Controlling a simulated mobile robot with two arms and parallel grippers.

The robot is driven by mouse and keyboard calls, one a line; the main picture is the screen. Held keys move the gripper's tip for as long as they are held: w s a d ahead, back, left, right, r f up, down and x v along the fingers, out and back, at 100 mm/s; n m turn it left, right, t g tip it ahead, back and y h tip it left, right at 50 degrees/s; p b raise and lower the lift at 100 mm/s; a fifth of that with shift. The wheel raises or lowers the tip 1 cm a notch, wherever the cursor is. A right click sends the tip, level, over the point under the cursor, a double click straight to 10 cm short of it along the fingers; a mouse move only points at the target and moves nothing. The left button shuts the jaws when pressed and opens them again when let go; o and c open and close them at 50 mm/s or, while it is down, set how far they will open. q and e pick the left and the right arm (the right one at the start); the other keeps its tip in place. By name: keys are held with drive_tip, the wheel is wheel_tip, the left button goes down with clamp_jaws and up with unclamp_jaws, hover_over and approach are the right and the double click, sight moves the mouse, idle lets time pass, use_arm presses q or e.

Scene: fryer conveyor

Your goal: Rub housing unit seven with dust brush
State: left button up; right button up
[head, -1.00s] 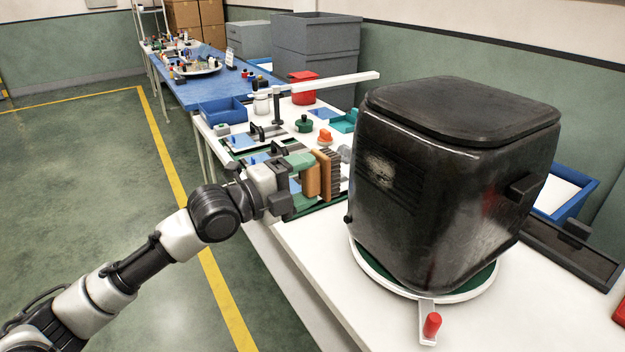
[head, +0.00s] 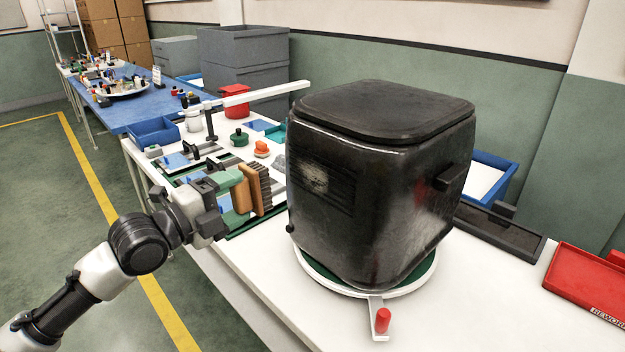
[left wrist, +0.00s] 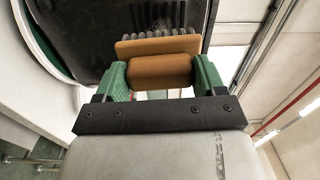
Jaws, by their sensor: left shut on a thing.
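The housing unit (head: 375,190) is a large black, rounded box with a dusty pale patch on its vented left face. It stands on a white turntable (head: 305,262) with a green top and a red-knobbed handle. My left gripper (head: 232,186) is shut on the wooden handle of the dust brush (head: 250,190), left of the housing. The brush's dark bristles point toward the housing's left face, apparently with a small gap. In the left wrist view, green fingers hold the brush (left wrist: 158,68), and the black housing (left wrist: 85,35) fills the upper left beyond it. My right gripper is not in view.
A red tray (head: 590,280) lies at the right and a dark tray (head: 500,232) behind the housing. A blue bin (head: 490,185) stands at the back. Small tools crowd the bench left of the housing. The bench front is clear.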

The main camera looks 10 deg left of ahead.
sight(253, 186)
use_arm(q)
drive_tip(key=shift+w, duration=0.1)
drive_tip(key=shift+w+d+r+p, duration=0.15)
drive_tip(key=shift+w+d+p, duration=0.15)
drive_tip(key=shift+w+d, duration=0.15)
drive_tip(key=x, duration=0.3)
drive_tip(key=shift+a+p, duration=0.1)
drive_tip(key=shift+p, duration=0.25)
drive_tip(key=shift+x, duration=1.15)
drive_tip(key=shift+x, duration=1.15)
